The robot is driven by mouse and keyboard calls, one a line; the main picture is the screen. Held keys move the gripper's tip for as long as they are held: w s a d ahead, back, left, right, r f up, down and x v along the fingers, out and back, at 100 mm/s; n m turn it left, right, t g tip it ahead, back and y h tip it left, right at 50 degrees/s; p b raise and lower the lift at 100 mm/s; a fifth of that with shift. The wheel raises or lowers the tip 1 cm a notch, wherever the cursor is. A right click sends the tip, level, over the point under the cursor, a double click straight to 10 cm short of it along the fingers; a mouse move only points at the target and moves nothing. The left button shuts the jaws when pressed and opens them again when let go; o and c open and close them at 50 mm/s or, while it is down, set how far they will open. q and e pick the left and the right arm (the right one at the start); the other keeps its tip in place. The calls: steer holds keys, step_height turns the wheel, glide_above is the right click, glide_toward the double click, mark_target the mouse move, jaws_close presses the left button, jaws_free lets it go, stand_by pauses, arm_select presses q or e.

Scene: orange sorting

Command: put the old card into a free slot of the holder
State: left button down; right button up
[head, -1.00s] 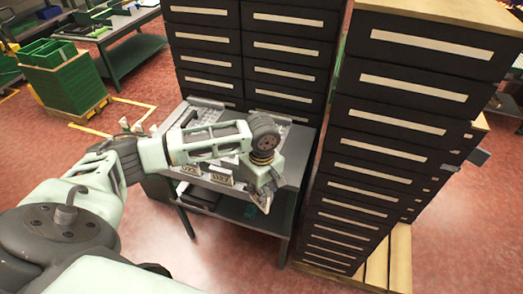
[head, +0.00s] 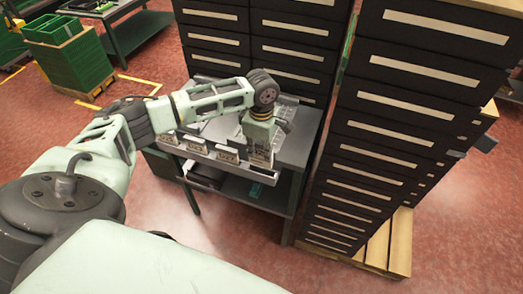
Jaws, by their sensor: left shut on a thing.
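The holder (head: 208,160) is a pale strip along the front edge of the grey table. Two small marked cards stand upright in it, one on the left (head: 195,144) and one in the middle (head: 228,155). My left gripper (head: 262,151) points down at the right part of the holder and is shut on a pale card, the old card (head: 261,161). The gripper hides its upper part. I cannot tell whether its lower edge is inside a slot or just in front of it. My right gripper is not in view.
The table (head: 298,143) has bare room right of my gripper and grey items at the back. A tall dark drawer cabinet (head: 375,130) stands close on the right, another (head: 255,45) behind. A lower shelf (head: 262,190) lies under the tabletop.

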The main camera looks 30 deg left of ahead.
mark_target(262, 165)
arm_select(q)
steer(key=shift+f+b, duration=1.25)
steer(key=shift+b, duration=0.2)
steer(key=shift+f+b, duration=0.3)
steer(key=shift+f, duration=2.15)
steer(key=c, duration=1.7)
jaws_free()
